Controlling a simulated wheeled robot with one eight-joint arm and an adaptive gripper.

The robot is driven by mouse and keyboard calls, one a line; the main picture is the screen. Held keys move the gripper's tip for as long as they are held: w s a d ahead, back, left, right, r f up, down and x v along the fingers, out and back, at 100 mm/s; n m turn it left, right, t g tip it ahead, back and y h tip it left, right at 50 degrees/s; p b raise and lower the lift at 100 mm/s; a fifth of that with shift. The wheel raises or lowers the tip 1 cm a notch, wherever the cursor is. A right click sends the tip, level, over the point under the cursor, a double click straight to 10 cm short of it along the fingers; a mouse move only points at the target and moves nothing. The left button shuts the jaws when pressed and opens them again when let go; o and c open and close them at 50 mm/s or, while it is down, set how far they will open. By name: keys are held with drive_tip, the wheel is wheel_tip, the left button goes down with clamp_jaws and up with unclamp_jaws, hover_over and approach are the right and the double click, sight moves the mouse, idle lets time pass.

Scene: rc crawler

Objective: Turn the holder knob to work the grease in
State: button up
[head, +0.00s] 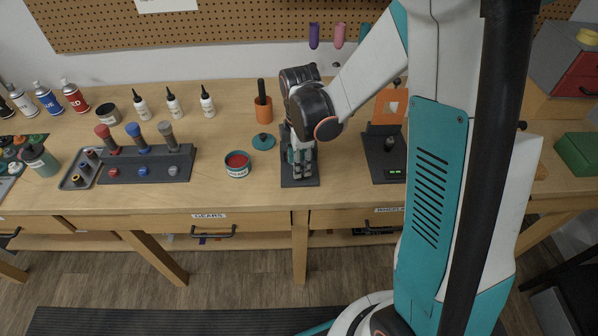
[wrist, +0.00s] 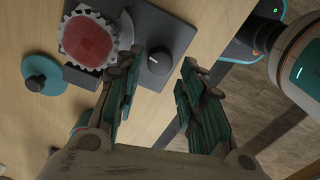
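The holder is a dark plate, and its front end (head: 300,183) shows under my gripper (head: 301,160) in the head view. In the wrist view the holder plate (wrist: 180,27) carries a toothed gear (wrist: 88,40) with a red top. Its round black knob (wrist: 160,60), with a white pointer mark, sits on the plate beside the gear. My gripper (wrist: 158,70) is open, with one finger on each side of the knob in the picture. Nothing is held. I cannot tell whether a finger touches the knob. In the head view my arm and gripper hide the gear and knob.
An open tin of red grease (head: 237,164) and a teal lid (head: 263,142) stand left of the holder. An orange cup (head: 263,110) is behind them. A dark stand with an orange frame (head: 388,107) is to the right. The bench's front edge (head: 255,207) is close.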

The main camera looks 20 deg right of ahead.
drive_tip(key=shift+f+b, duration=0.3)
drive_tip(key=shift+f, duration=1.35)
drive_tip(key=c, duration=0.8)
